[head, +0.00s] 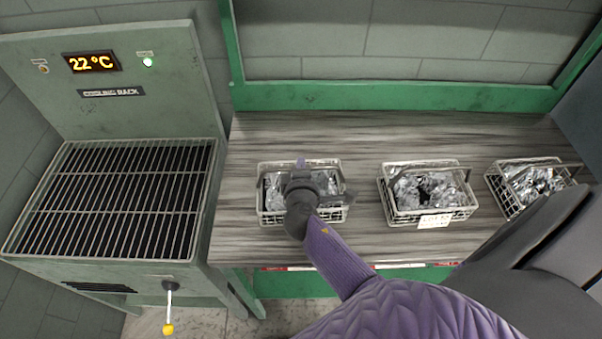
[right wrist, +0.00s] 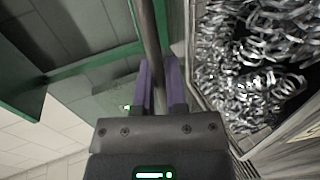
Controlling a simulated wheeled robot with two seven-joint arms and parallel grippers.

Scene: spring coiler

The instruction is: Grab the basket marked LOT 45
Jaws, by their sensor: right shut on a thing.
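Three wire baskets of shiny metal coils stand on the wood-grain table: a left one (head: 268,213), a middle one (head: 398,215) and a right one (head: 497,190). My right gripper (head: 300,166) is over the left basket and hides its middle and any tag on its front. In the right wrist view its purple fingers (right wrist: 160,85) are shut on a dark bar, the basket handle (right wrist: 150,35), with the coils (right wrist: 250,60) to the right. The middle basket's white tag (head: 434,221) is too small to read surely. My left gripper is not in view.
A cooling rack (head: 120,195) with an empty wire grid stands left of the table (head: 235,150), with a yellow-tipped lever (head: 168,310) at its front. A green frame (head: 400,96) edges the table's back. Table between left and middle baskets is clear.

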